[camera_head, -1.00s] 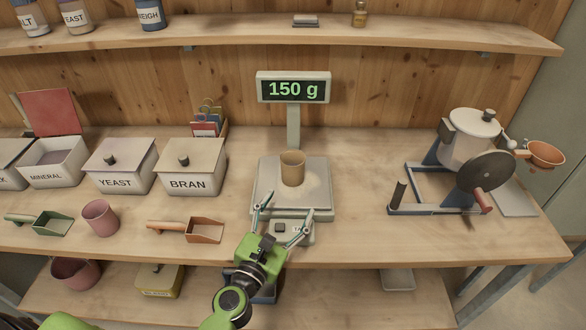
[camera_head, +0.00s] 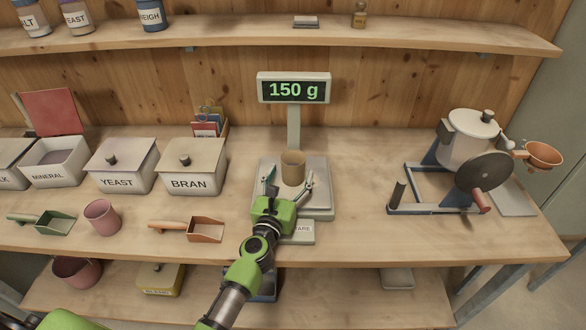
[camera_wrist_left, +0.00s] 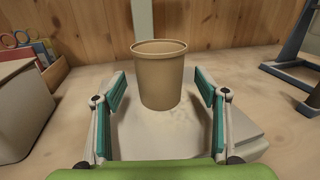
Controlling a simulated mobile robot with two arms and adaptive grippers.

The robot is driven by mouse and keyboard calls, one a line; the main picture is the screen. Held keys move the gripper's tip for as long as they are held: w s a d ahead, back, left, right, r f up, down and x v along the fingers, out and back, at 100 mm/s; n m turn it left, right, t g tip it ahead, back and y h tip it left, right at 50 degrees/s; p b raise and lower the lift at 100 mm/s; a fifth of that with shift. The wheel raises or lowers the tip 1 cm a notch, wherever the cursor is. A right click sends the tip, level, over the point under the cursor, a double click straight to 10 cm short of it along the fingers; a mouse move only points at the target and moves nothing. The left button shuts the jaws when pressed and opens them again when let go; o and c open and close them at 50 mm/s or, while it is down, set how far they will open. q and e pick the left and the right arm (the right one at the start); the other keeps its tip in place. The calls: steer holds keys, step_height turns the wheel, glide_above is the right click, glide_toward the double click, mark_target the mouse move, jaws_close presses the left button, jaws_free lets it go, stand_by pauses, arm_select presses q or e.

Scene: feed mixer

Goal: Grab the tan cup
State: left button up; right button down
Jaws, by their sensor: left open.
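The tan cup (camera_head: 292,168) stands upright on the pan of the scale (camera_head: 318,200). The scale's display (camera_head: 293,89) reads 150 g. My left gripper (camera_head: 289,180) is open, low over the front of the pan, just in front of the cup. In the left wrist view the cup (camera_wrist_left: 159,76) is upright and roughly centred between the two spread fingers (camera_wrist_left: 160,92), a little beyond their tips. No contact shows between fingers and cup. My right gripper is out of view.
A bran bin (camera_head: 195,168) and an orange scoop (camera_head: 200,229) stand left of the scale, with a pink cup (camera_head: 102,216) farther left. A mixer with a crank (camera_head: 470,150) stands at the right. The tabletop between scale and mixer is clear.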

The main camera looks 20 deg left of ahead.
arm_select(q)
steer(key=w, duration=0.2)
steer(key=shift+w+f, duration=0.1)
steer(key=shift+w, duration=0.3)
steer(key=shift+s, duration=0.1)
steer(key=c, duration=1.3)
steer(key=shift+r, duration=0.2)
